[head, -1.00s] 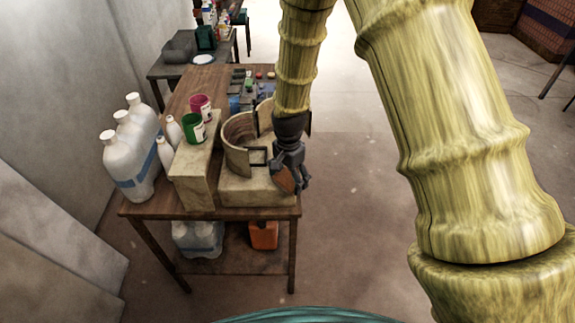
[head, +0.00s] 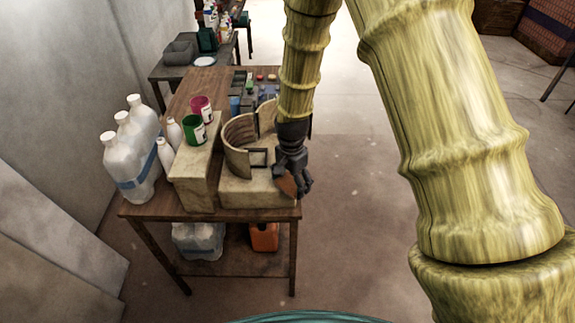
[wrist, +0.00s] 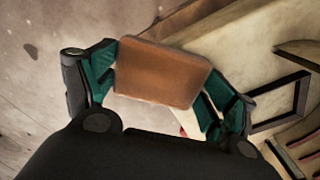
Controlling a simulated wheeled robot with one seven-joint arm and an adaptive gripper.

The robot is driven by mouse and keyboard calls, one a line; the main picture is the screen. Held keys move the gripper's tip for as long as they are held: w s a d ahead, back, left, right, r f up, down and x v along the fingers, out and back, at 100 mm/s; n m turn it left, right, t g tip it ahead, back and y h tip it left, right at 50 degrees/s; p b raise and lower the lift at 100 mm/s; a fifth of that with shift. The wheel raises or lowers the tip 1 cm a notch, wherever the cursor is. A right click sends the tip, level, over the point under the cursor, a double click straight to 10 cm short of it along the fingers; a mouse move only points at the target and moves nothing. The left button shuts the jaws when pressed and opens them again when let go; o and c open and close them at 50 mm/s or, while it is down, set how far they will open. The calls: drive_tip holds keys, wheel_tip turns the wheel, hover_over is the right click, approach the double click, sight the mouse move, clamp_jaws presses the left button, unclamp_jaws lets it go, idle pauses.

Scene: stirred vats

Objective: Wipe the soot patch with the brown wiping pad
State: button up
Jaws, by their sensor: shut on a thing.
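My gripper (head: 296,184) is shut on the brown wiping pad (wrist: 163,72), with one finger at each end of it in the wrist view. In the head view the pad (head: 287,187) shows as a small brown patch partly behind the fingers. The gripper is at the right front edge of the pale block (head: 240,192) on the wooden table. I cannot tell whether the pad touches the block. I cannot make out the soot patch in either view.
A curved, open-topped vat wall (head: 238,146) and a dark square frame (head: 258,157) stand on the block, left of my gripper. Floor is clear right of the table.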

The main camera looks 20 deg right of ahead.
wheel_tip(320, 180, up, 2)
drive_tip(key=shift+w+d+r+p, duration=0.1)
drive_tip(key=shift+d+r+p, duration=0.05)
drive_tip(key=shift+r+p, duration=0.15)
drive_tip(key=shift+a+r+p, duration=0.25)
drive_tip(key=shift+r+p, duration=0.15)
drive_tip(key=shift+r, duration=0.15)
drive_tip(key=shift+a+r+p, duration=0.25)
drive_tip(key=shift+r+p, duration=0.1)
drive_tip(key=shift+r, duration=0.15)
drive_tip(key=shift+r+p, duration=1.2)
drive_tip(key=shift+r, duration=0.55)
